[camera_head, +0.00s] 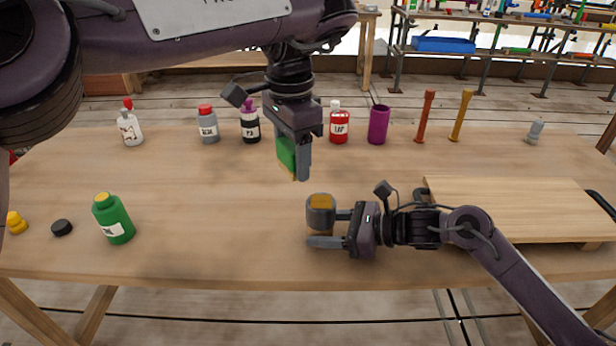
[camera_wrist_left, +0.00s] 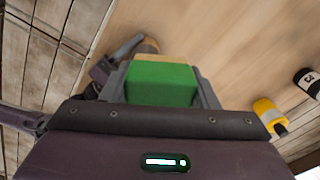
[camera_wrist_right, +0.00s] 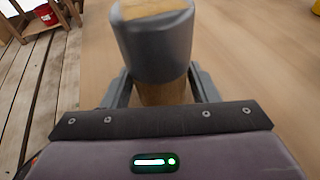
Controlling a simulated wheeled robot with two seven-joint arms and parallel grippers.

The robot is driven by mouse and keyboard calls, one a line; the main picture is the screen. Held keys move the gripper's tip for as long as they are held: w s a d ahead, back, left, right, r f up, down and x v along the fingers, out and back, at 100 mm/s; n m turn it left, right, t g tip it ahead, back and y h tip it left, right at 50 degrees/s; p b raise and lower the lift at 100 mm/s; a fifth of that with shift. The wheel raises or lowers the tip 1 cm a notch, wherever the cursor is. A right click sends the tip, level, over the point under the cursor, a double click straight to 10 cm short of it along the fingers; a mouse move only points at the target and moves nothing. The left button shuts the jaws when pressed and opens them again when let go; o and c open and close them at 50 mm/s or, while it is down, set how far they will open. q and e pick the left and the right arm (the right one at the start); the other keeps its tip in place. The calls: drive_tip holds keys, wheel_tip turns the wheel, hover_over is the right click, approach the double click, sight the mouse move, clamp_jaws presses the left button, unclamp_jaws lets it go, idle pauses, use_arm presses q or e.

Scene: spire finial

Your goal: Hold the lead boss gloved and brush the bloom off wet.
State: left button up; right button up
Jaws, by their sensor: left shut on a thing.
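The lead boss appears to be the grey cylinder with a yellowish patch on top (camera_head: 320,213). Its lower part is tan. It also fills the upper middle of the right wrist view (camera_wrist_right: 158,45). My right gripper (camera_head: 331,229) has its fingers on either side of the tan lower part. I cannot tell whether they press on it. My left gripper (camera_head: 297,172) points down, above and left of the boss, shut on a green block (camera_head: 286,153) with a yellowish underside. The block also shows in the left wrist view (camera_wrist_left: 162,83). I see no gap of contact between block and boss.
A green bottle (camera_head: 114,219), a black cap (camera_head: 62,228) and a yellow piece (camera_head: 16,222) are at the left. Several bottles, a purple cup (camera_head: 378,125) and two upright handles stand along the back. A wooden board (camera_head: 510,207) lies at the right. The middle-left tabletop is clear.

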drive_tip(key=o, duration=0.4)
drive_tip(key=shift+o, duration=0.2)
drive_tip(key=v, duration=1.2)
